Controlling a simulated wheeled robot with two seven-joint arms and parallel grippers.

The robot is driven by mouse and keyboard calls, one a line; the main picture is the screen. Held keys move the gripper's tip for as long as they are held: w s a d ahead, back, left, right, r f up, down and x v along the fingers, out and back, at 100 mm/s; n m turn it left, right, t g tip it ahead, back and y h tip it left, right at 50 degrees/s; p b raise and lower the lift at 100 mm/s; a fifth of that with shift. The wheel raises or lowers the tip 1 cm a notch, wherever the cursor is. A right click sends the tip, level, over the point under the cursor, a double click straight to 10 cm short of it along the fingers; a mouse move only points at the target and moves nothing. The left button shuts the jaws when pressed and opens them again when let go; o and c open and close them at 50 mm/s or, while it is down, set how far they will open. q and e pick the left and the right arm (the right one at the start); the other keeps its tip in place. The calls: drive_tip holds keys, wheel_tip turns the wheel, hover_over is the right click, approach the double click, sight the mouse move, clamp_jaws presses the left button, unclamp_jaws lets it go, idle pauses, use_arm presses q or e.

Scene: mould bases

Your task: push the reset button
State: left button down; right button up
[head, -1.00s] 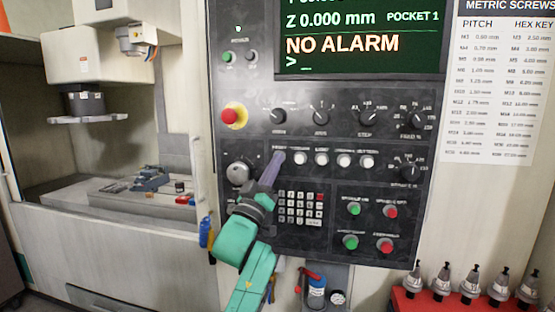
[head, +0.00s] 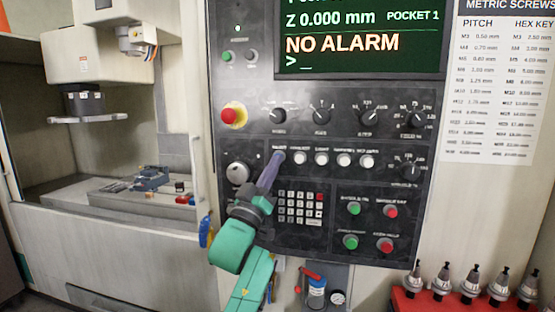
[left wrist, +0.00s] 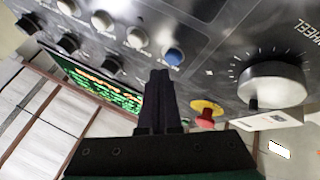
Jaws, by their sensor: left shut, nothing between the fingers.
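A row of round buttons runs across the middle of the dark control panel (head: 330,220). In the left wrist view a blue button (left wrist: 174,57) stands at one end of this row; its label is too blurred to read there. In the head view the leftmost place in the row is hidden behind my fingertips, under a small label that seems to read RESET. My left gripper (head: 278,156) is shut and empty, its fingers pointing at that place. In the left wrist view the fingertips (left wrist: 160,73) are right beside the blue button; I cannot tell whether they touch it.
White buttons (head: 322,159) continue to the right. A red emergency knob (head: 234,116) on yellow, a dial (head: 238,173) and a keypad (head: 300,207) surround my gripper. Green and red buttons sit lower right. The screen (head: 362,35) reads NO ALARM.

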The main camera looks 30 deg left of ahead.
use_arm(q)
drive_tip(key=s, duration=0.1)
drive_tip(key=s+d, duration=0.1)
drive_tip(key=s, duration=0.2)
drive_tip(key=shift+s+d, duration=0.35)
idle(0.6)
